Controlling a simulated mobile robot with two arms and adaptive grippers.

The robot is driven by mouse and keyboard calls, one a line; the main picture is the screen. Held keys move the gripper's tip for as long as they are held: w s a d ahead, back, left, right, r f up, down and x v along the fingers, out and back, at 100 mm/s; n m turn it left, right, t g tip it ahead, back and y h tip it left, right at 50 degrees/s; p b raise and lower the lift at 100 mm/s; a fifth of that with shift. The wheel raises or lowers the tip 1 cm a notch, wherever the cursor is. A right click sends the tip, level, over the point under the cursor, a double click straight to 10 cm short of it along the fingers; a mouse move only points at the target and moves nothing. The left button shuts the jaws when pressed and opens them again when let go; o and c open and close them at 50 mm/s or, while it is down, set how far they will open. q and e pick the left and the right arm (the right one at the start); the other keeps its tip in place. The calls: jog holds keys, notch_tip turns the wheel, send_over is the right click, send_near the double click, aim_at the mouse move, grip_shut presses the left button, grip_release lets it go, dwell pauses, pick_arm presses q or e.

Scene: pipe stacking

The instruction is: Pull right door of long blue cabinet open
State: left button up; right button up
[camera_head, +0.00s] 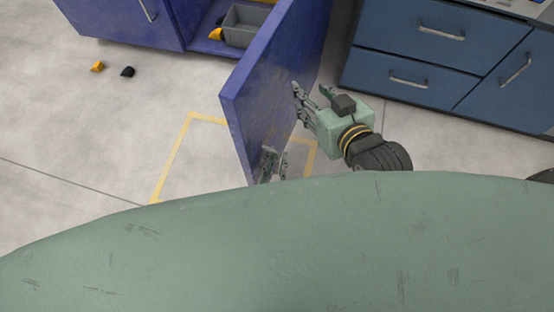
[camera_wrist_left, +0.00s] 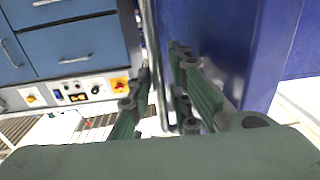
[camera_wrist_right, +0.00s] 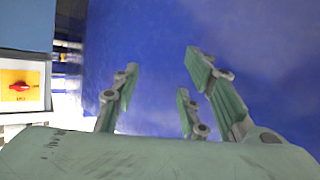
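The long blue cabinet (camera_head: 125,23) stands at the upper left of the head view. Its right door (camera_head: 262,85) is swung far out, its outer face toward the right. My left gripper (camera_head: 271,165) is low by the door's near edge. In the left wrist view, the upright metal door handle (camera_wrist_left: 154,60) runs between the left gripper's fingers (camera_wrist_left: 160,85); I cannot tell whether they press on it. My right gripper (camera_head: 308,97) is open and empty, its fingers facing the door's outer face. The door fills much of the right wrist view (camera_wrist_right: 240,40).
A grey bin (camera_head: 246,24) sits inside the open cabinet. Blue drawers (camera_head: 435,60) stand at the right. Small yellow (camera_head: 97,67) and black (camera_head: 127,72) pieces lie on the floor at the left. Yellow tape (camera_head: 172,155) marks clear floor beside the door.

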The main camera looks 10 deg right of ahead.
pick_arm(q)
jog(key=shift+s, duration=0.2)
jog(key=v, duration=1.1)
jog(key=shift+s+a, duration=0.15)
jog(key=shift+s, duration=0.2)
